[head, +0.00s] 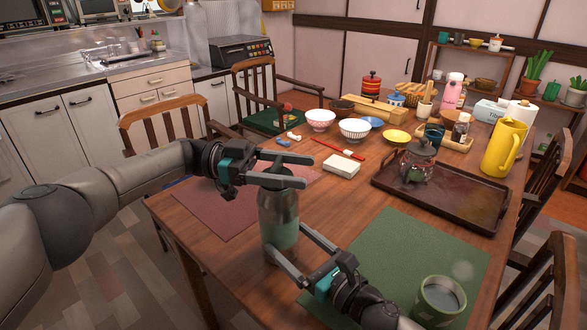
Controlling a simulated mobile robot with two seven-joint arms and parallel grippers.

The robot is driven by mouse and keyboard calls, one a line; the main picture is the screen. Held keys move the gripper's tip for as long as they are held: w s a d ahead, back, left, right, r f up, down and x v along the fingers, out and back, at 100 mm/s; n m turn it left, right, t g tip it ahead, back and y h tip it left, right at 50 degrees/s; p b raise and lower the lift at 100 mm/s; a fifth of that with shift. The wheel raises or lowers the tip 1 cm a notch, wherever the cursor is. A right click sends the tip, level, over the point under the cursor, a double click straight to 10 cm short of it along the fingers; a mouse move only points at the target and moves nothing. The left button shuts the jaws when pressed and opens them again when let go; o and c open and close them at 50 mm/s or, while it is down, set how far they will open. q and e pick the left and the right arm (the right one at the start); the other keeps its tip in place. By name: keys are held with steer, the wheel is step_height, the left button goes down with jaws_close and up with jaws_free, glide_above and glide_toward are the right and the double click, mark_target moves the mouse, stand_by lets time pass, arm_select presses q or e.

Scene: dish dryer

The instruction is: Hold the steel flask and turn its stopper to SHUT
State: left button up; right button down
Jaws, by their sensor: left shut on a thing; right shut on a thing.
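The steel flask (279,222) stands upright near the front of the wooden table, with a grey upper body and a greener lower part. Its dark stopper (277,171) is on top. My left gripper (308,171) comes in from the left and is shut on the stopper, one finger on its far side and one on its near side. My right gripper (287,238) reaches in from the lower right and is shut on the flask's lower body, a finger on each side. Any SHUT mark on the flask or stopper cannot be made out.
A red mat (215,207) lies left of the flask and a green mat (425,255) right, with a green mug (438,300) at its front. A dark tray (470,205) bears a glass teapot (418,163). A white box (342,166) and bowls (355,130) stand behind.

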arm_select(q)
steer(key=o, duration=1.3)
steer(key=shift+o, duration=0.2)
step_height(320, 180, up, 10)
